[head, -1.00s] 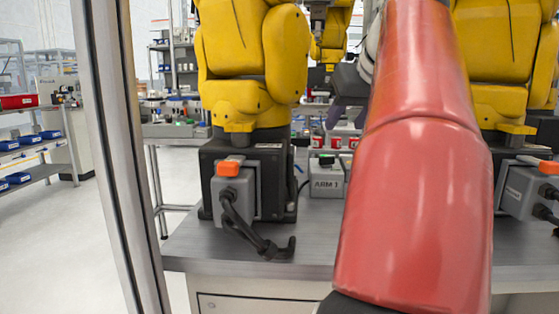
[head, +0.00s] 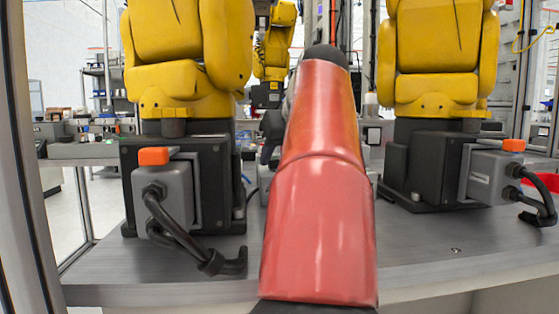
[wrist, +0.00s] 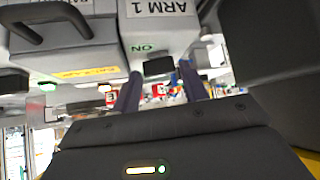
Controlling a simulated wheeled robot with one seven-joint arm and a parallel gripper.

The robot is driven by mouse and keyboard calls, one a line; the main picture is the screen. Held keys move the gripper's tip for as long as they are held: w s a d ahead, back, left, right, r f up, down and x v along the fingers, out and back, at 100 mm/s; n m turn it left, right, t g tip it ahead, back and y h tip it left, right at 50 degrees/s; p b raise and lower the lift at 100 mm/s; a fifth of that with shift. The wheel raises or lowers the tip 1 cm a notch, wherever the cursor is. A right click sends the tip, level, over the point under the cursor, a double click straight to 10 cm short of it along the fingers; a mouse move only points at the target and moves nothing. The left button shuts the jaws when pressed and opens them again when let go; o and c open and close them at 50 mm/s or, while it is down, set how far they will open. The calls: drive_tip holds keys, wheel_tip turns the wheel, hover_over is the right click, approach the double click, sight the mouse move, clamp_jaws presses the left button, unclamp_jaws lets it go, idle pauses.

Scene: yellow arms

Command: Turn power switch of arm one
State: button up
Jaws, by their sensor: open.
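A light grey box labelled ARM 1 (wrist: 160,28) hangs at the top of the wrist view, with green "ON" lettering on it. A black switch (wrist: 158,66) shows on its edge below the lettering. My gripper (wrist: 161,88) is open, its two dark fingers spread on either side of the switch's line. I cannot tell whether they touch it. In the head view, my gripper (head: 271,137) shows only as a dark part left of my red arm. My arm hides most of the box there.
The left yellow arm (head: 188,45) and the right yellow arm (head: 438,60) stand on black bases on a grey table (head: 160,275). A grey connector with an orange top (head: 153,156) and black cables juts from the left base. A metal post (head: 28,180) stands at the left.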

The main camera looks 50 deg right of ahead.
drive_tip(key=shift+w+f, duration=0.1)
drive_tip(key=shift+f, duration=0.05)
drive_tip(key=shift+c, duration=0.4)
drive_tip(key=c, duration=0.6)
drive_tip(key=shift+w+a+m+g+h+p, duration=0.15)
drive_tip(key=shift+m+g+h+p, duration=0.3)
drive_tip(key=shift+m, duration=0.35)
drive_tip(key=shift+m+g+h, duration=0.35)
drive_tip(key=shift+m+h, duration=0.5)
drive_tip(key=shift+m, duration=0.25)
drive_tip(key=o, duration=0.7)
